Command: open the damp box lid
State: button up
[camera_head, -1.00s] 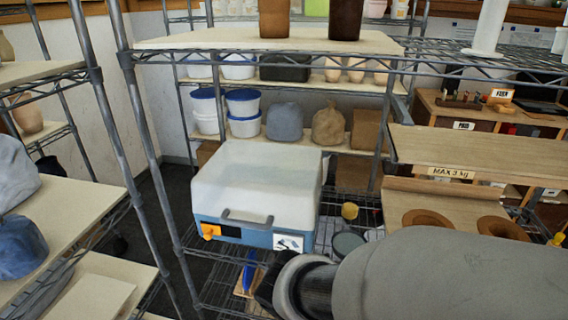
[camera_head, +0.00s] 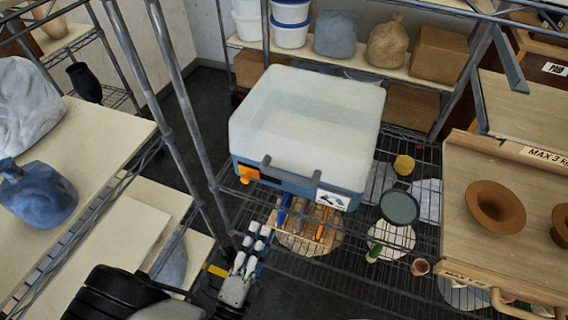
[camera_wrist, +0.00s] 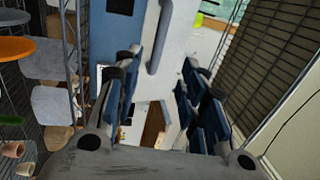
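The damp box has a pale translucent lid (camera_head: 310,115) over a blue base (camera_head: 285,180) and sits on a wire shelf. The lid looks closed. A grey bar handle (camera_head: 290,167) is on its front, with an orange latch (camera_head: 245,174) at the front left corner. My gripper (camera_head: 248,254) is in front of and below the box, apart from it. In the wrist view my gripper (camera_wrist: 162,75) has its fingers spread, with nothing between them. The grey handle (camera_wrist: 160,42) shows beyond the fingertips.
Metal posts (camera_head: 182,100) stand left of the box. A green-grey dish (camera_head: 399,207) and yellow pot (camera_head: 403,164) are to its right. Tools lie on a round board (camera_head: 300,243) below. A board with brown funnel-shaped pots (camera_head: 496,207) is at the right.

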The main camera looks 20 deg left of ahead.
aim_at(286, 176)
jog(key=b+x, duration=0.2)
jog(key=x, duration=1.5)
jog(key=shift+w+d+b, duration=0.1)
jog(key=shift+b, duration=0.2)
grip_shut()
